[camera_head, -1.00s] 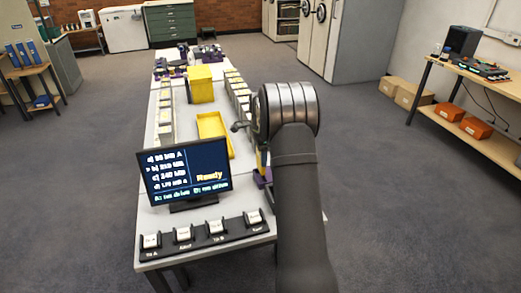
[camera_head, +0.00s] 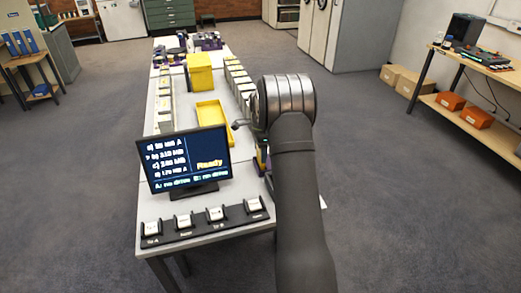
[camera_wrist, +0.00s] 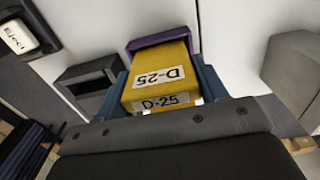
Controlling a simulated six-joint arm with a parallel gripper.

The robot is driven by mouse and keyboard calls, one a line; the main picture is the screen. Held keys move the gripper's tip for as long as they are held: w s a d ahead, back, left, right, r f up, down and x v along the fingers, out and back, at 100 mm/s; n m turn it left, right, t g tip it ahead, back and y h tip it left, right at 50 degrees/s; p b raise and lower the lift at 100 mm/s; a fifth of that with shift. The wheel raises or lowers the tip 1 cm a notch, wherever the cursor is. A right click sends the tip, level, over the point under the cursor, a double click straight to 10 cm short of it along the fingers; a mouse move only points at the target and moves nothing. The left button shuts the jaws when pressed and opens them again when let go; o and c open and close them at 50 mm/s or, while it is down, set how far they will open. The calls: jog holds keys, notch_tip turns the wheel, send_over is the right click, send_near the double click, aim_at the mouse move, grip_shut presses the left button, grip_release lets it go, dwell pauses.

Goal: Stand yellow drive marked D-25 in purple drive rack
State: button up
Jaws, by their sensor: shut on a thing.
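The yellow drive (camera_wrist: 157,72) carries two white D-25 labels and sits between the blue fingers of my gripper (camera_wrist: 161,68) in the wrist view. My gripper is shut on it. The purple drive rack (camera_wrist: 165,38) shows as a purple edge at the drive's far end. How deep the drive stands in the rack, or whether it touches it, I cannot tell. In the head view a bit of yellow and purple shows just left of my arm; my arm hides the gripper and most of that spot.
A monitor (camera_head: 185,160) reading "Ready" stands near the table front, behind a row of switches (camera_head: 205,220). A yellow tray (camera_head: 212,122) and yellow box (camera_head: 199,73) lie farther back. A dark grey box (camera_wrist: 88,82) is beside my gripper in the wrist view.

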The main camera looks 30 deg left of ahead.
jog(key=shift+f, duration=0.25)
dwell(0.3)
jog(key=o, duration=1.3)
notch_tip(320, 180, up, 17)
jog(key=shift+r, duration=0.2)
jog(key=shift+f, duration=0.1)
notch_tip(320, 180, down, 17)
jog(key=shift+f, duration=0.15)
dwell(0.3)
